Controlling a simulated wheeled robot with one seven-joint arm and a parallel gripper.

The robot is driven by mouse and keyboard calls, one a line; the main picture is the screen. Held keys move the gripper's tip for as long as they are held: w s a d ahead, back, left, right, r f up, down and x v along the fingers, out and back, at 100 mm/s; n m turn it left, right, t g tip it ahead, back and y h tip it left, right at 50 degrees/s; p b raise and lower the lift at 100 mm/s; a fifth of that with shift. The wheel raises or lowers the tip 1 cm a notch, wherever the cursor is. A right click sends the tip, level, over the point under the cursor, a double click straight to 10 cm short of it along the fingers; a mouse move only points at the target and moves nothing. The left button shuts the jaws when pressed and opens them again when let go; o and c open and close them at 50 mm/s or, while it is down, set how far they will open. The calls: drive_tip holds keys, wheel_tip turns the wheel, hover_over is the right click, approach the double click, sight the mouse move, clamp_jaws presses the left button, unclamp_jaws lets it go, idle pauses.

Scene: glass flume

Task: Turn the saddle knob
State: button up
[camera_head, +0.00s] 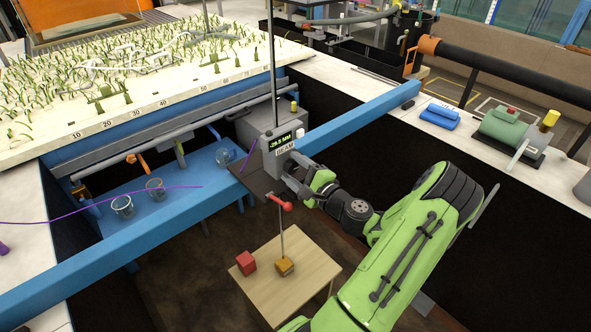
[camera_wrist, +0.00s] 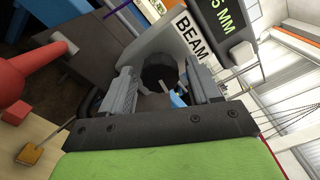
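The saddle (camera_head: 262,150) is a grey box on the blue beam, with a lit display that reads about 26.5 MM and a BEAM label. Its display also shows in the wrist view (camera_wrist: 222,18). The saddle knob (camera_wrist: 158,72) is a dark round knob on the saddle's face. My gripper (camera_wrist: 160,88) is open, with one grey finger to each side of the knob and visible gaps between. In the head view my gripper (camera_head: 291,172) is at the saddle's lower right and hides the knob. Whether the fingers reach alongside the knob is unclear.
A thin rod with a red fitting (camera_head: 283,202) stands close below my gripper; the fitting is large in the wrist view (camera_wrist: 28,68). A small wooden table (camera_head: 265,301) bears a red cube (camera_head: 246,262) and an orange block (camera_head: 285,267). The blue beam (camera_head: 345,118) runs past my gripper.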

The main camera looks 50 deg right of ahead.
drive_tip(key=c, duration=0.9)
drive_tip(key=o, duration=1.1)
drive_tip(key=v, duration=1.5)
drive_tip(key=shift+s+a+b, duration=0.1)
drive_tip(key=shift+s+b, duration=0.3)
